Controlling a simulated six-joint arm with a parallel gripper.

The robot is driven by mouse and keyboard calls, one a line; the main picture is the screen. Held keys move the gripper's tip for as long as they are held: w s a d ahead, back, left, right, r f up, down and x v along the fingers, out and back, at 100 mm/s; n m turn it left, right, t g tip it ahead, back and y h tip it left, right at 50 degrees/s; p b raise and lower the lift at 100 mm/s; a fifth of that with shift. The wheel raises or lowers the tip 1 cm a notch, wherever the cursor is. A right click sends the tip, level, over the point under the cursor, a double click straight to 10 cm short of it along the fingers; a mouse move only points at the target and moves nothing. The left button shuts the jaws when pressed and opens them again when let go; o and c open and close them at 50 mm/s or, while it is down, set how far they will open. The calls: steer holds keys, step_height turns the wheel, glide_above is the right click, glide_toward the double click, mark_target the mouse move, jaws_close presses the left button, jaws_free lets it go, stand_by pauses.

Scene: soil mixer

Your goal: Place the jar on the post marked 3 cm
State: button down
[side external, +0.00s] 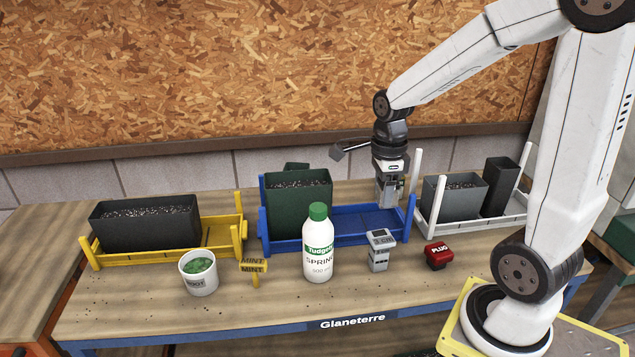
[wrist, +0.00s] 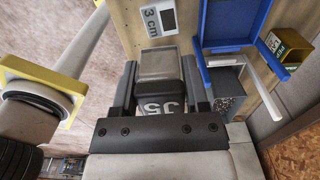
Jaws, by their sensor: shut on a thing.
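My gripper (side external: 390,197) hangs at the right end of the blue rack, pointing down. The post marked 3 cm (side external: 379,257) is a short grey block with a slanted label on top, standing on the bench in front of the gripper. Its 3 cm label (wrist: 152,22) also shows in the wrist view, just beyond the jar. The jar is apart from the post.
A white bottle with a green cap (side external: 318,250) stands left of the post, and a red PLUG block (side external: 438,256) right of it. The blue rack (side external: 350,222) holds a green pot (side external: 298,205). A white rack (side external: 475,215) with pots is at the right.

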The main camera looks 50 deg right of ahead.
glide_above(377, 237)
steer(key=shift+f, duration=2.5)
steer(key=shift+f, duration=0.1)
steer(key=shift+f, duration=1.7)
steer(key=shift+f, duration=0.15)
steer(key=shift+c, duration=0.5)
jaws_free()
steer(key=shift+r, duration=6.2)
